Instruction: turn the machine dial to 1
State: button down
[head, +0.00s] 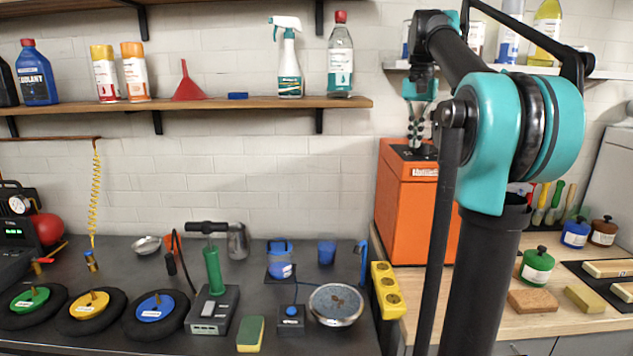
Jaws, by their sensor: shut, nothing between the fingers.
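An orange machine (405,200) stands against the wall right of the middle, where the dark and wooden worktops meet. A dark panel (400,150) shows on its top, and a small white label sits on its upper front edge. My gripper (416,147) points down at the dark panel, its fingers shut with nothing between them. The fingertips look very close to the panel; I cannot tell whether they touch anything. I cannot make out a dial or its numbers; the gripper covers part of the panel, and my arm hides the machine's right side.
A wooden shelf (200,104) with bottles runs along the left wall; a pale shelf (395,66) is above the machine. A yellow socket block (387,290) stands in front of the machine.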

notch_tip(320, 180, up, 6)
jog(key=shift+f, duration=0.15)
dwell(0.3)
jog(key=shift+d, duration=0.1)
jog(key=shift+s+d+f, duration=0.1)
jog(key=shift+d+f, duration=0.2)
jog(key=shift+f, duration=0.7)
jog(key=shift+s+d+f, duration=0.15)
jog(key=shift+d+f, duration=0.15)
jog(key=shift+f, duration=0.7)
jog(key=shift+s+d+f, duration=0.1)
jog(key=shift+d+f, duration=0.2)
jog(key=shift+f, duration=0.7)
jog(key=shift+w, duration=0.15)
jog(key=shift+a, duration=0.2)
